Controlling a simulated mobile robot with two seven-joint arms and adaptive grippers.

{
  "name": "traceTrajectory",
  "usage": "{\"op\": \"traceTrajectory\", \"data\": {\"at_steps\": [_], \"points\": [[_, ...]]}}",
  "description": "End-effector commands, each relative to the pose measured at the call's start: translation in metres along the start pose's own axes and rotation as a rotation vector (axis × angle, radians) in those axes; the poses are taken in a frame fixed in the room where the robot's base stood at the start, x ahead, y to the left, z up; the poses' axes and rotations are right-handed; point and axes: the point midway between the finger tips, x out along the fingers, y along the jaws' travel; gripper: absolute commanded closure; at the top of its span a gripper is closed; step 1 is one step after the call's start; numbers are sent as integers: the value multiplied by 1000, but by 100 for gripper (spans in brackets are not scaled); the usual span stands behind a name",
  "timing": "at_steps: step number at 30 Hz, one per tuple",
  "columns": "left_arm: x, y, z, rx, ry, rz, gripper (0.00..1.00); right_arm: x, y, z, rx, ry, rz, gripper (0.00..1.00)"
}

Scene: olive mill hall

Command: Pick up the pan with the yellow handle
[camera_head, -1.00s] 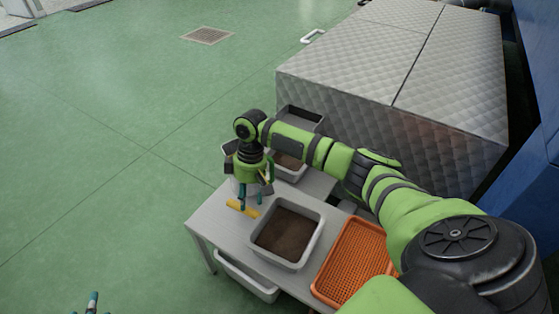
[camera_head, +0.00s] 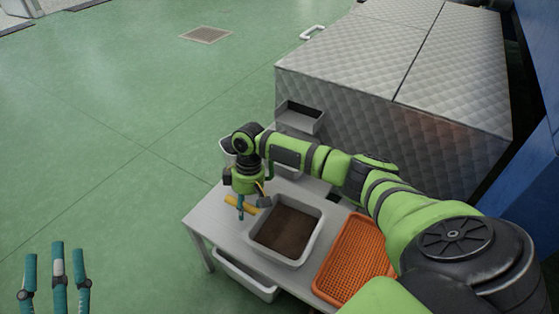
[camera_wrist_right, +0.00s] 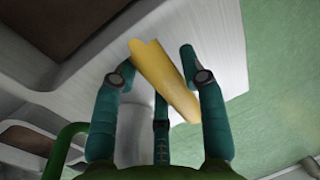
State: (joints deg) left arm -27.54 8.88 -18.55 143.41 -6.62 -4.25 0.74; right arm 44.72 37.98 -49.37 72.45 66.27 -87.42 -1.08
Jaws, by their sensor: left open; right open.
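The yellow handle (camera_head: 233,202) shows at the left of the grey table, partly hidden by my right gripper. The pan body it belongs to cannot be made out clearly. My right gripper (camera_head: 251,208) points down over the handle with its fingers spread. In the right wrist view the yellow handle (camera_wrist_right: 160,75) lies slantwise between the open fingers (camera_wrist_right: 160,85); I cannot tell whether they touch it. My left gripper (camera_head: 55,255) is open and empty at the lower left, above the green floor, far from the table.
A light tray with brown contents (camera_head: 315,245) stands on the table (camera_head: 205,222) right beside my right gripper. An orange perforated crate (camera_head: 325,285) is further right. A small grey bin (camera_head: 300,122) is behind, against a large quilted metal box (camera_head: 350,80). Floor at left is clear.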

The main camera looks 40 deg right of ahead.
Motion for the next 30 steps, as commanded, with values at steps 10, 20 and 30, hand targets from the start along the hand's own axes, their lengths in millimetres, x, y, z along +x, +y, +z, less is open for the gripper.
{"op": "traceTrajectory", "data": {"at_steps": [10,20,30], "points": [[0,0,0,0,-2,0,51,-2,0,0,0,1,-1,100],[0,-1,2,-1,-20,-1,51,-4,-1,-1,0,1,-1,100],[-9,-14,54,-3,-294,-32,51,-23,-4,-1,-1,2,-1,100]]}}
